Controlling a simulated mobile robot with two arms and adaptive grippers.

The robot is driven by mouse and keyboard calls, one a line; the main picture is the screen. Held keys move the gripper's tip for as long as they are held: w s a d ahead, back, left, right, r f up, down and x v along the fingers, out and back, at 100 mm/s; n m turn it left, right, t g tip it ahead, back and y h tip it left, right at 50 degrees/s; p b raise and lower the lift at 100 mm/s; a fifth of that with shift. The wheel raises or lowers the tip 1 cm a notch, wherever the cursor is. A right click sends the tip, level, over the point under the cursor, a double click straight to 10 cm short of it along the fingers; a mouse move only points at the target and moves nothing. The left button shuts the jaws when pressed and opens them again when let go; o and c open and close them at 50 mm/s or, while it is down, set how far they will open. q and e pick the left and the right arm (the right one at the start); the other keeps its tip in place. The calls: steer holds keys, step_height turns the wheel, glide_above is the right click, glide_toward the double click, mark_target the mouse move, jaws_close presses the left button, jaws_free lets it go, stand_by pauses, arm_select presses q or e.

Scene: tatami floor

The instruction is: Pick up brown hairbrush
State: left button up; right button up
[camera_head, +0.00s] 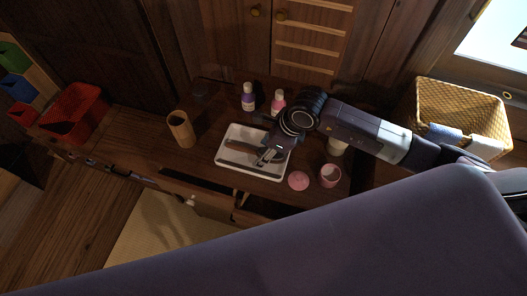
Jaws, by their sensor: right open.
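The brown hairbrush (240,147) appears as a dark brown elongated shape lying in a white tray (226,162) on the dark wooden cabinet top. My right gripper (262,159) reaches in from the right and is over the right half of the tray, pointing down. It is open. Its fingers cover the right part of the brush, and I cannot tell whether they touch it. My left gripper is not in view.
A purple bottle (248,100) and a pink bottle (278,103) stand behind the tray. A pink jar (329,176) and pink lid (298,181) are front right. A wooden cup (181,130) stands left, a red basket (76,114) farther left, and a wicker basket (425,102) right.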

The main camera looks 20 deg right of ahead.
steer(key=c, duration=1.2)
steer(key=shift+r, duration=0.1)
steer(key=shift+c, duration=0.2)
